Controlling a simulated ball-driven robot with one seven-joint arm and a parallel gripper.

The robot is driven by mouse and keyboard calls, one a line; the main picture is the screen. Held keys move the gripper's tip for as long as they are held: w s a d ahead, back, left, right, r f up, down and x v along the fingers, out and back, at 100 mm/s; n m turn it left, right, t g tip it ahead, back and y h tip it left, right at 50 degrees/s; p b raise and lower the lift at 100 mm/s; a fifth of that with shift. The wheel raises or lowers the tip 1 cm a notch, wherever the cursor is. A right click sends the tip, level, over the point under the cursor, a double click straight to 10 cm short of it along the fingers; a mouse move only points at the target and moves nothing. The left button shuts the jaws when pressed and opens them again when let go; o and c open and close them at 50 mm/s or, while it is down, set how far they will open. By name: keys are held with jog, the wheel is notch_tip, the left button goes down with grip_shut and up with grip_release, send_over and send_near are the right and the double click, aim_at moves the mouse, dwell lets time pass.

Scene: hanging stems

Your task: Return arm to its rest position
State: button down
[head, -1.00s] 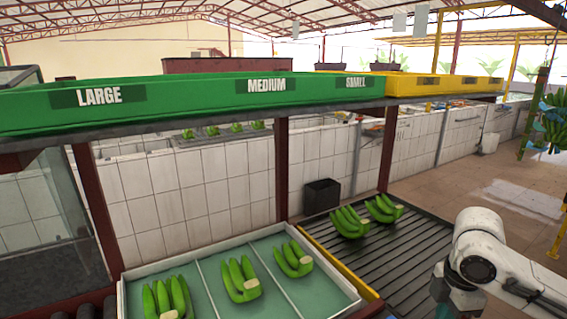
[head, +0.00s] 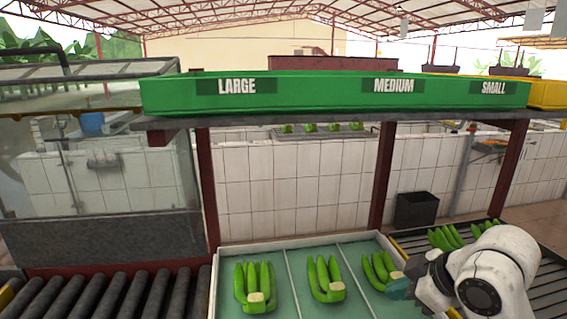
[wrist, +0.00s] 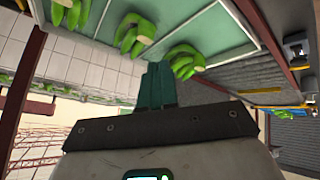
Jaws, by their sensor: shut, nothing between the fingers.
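My gripper (head: 398,286) shows at the lower right of the head view, with teal fingers pointing left. In the wrist view my gripper (wrist: 157,82) has its two fingers pressed together with nothing between them. The white arm behind it is bent at the right edge of the head view. In the head view, the fingers overlap the right side of the tray (head: 213,292), close to the banana bunch in its right compartment (head: 378,270). I cannot tell whether they touch it.
Other bunches lie in the left (head: 257,285) and middle (head: 325,279) compartments. More bananas (head: 445,237) rest on the slatted conveyor at right. A green sign shelf (head: 330,92) spans above, on dark red posts (head: 383,175). Rollers (head: 110,297) lie at lower left.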

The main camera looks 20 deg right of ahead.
jog(key=a+f+m+y, duration=0.1)
jog(key=a+f+m, duration=0.3)
jog(key=a+f, duration=0.45)
jog(key=s+a+f+m+g, duration=0.2)
jog(key=s+a+f, duration=0.4)
jog(key=s+f, duration=0.1)
jog(key=s+d+f+m+g+h, duration=0.1)
jog(key=s+d+f+g, duration=0.1)
jog(key=s+f, duration=0.3)
jog(key=s+d+f+g+h, duration=0.1)
jog(key=s+f, duration=0.4)
jog(key=s, duration=0.7)
jog(key=shift+d+m+g+h, duration=0.4)
jog(key=shift+g+h, duration=0.1)
jog(key=shift+g, duration=0.3)
